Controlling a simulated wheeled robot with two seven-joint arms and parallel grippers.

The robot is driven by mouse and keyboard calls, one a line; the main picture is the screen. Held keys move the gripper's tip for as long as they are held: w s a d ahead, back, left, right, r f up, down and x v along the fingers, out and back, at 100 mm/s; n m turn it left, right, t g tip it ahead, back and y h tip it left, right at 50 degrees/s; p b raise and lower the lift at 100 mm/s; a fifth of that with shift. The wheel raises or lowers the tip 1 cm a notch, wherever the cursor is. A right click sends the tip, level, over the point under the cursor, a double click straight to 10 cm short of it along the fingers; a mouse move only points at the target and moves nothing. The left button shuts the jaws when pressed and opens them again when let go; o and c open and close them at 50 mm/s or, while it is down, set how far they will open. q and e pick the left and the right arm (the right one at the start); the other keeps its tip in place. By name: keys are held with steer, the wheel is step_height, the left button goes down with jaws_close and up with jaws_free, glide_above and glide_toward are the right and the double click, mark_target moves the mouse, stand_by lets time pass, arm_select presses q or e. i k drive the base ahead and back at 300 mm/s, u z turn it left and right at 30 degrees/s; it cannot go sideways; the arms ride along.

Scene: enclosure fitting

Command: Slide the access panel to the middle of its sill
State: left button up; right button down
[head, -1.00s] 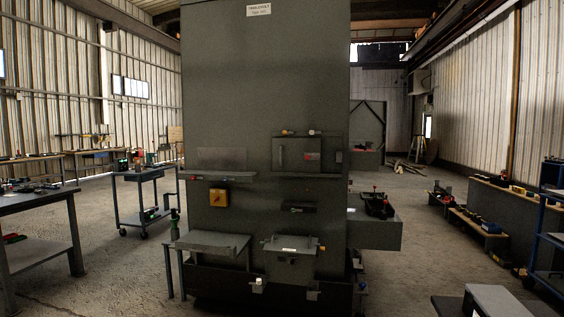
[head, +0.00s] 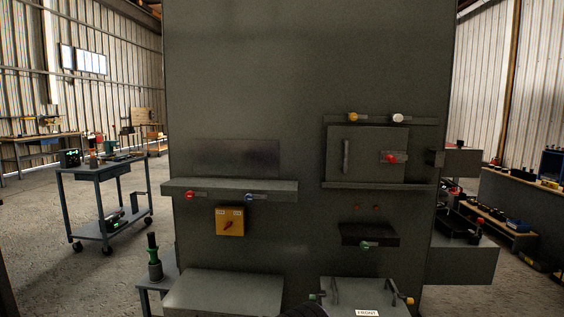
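A dark grey panel (head: 366,155) with an upright bar handle and a red knob stands upright on the upper right of the cabinet face. It stands above a narrow ledge (head: 378,186), nearer the ledge's left end. A second plate (head: 345,296), with two handles and a "FRONT" label, lies low at the right and is cut by the bottom edge. A longer sill (head: 228,186) with a red and a blue knob juts out at the left, below a dark rectangle (head: 236,158). I cannot tell for certain which plate is the access panel. Neither gripper shows.
A yellow switch box (head: 230,221) and a small dark shelf (head: 368,235) are on the cabinet. A grey shelf (head: 222,294) juts out at lower left. A blue trolley (head: 104,178) stands left, with open floor around it. A side box (head: 462,264) projects right.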

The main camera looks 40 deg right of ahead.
mark_target(354, 154)
steer(key=i, duration=0.95)
steer(key=z, duration=0.35)
